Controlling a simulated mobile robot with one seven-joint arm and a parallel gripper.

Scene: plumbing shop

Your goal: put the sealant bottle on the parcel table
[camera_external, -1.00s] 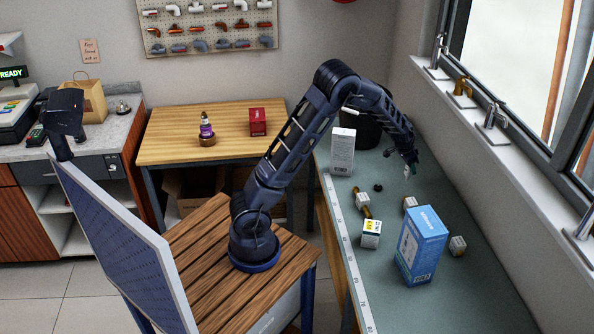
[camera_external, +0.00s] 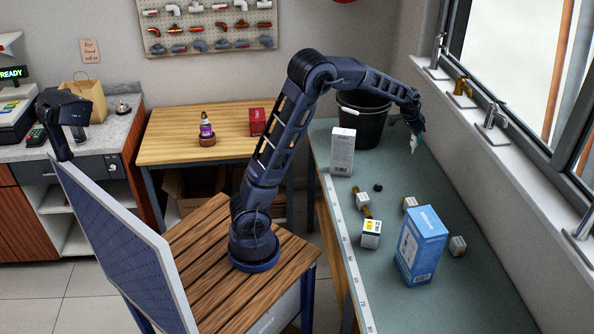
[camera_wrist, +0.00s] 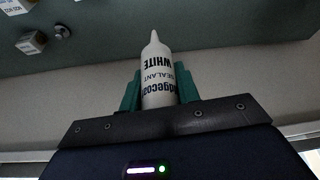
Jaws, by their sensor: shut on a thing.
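The white sealant bottle (camera_wrist: 157,88) is held between the green fingers of my gripper (camera_wrist: 158,90) in the wrist view, its nozzle pointing away from the palm. In the external view my gripper (camera_external: 416,130) is above the far part of the green-topped bench, near the window, with a small white bit of the bottle (camera_external: 413,144) showing under it. A wooden table (camera_external: 170,155) stands at the back left, holding a purple-labelled bottle (camera_external: 206,127) on a round brown base and a red box (camera_external: 257,121). No label shows which surface is the parcel table.
The green bench (camera_external: 460,295) carries a tall white box (camera_external: 341,152), a blue box (camera_external: 420,246), a black bucket (camera_external: 362,122) and several small boxes and fittings. The front of the wooden table is clear. Taps line the windowsill.

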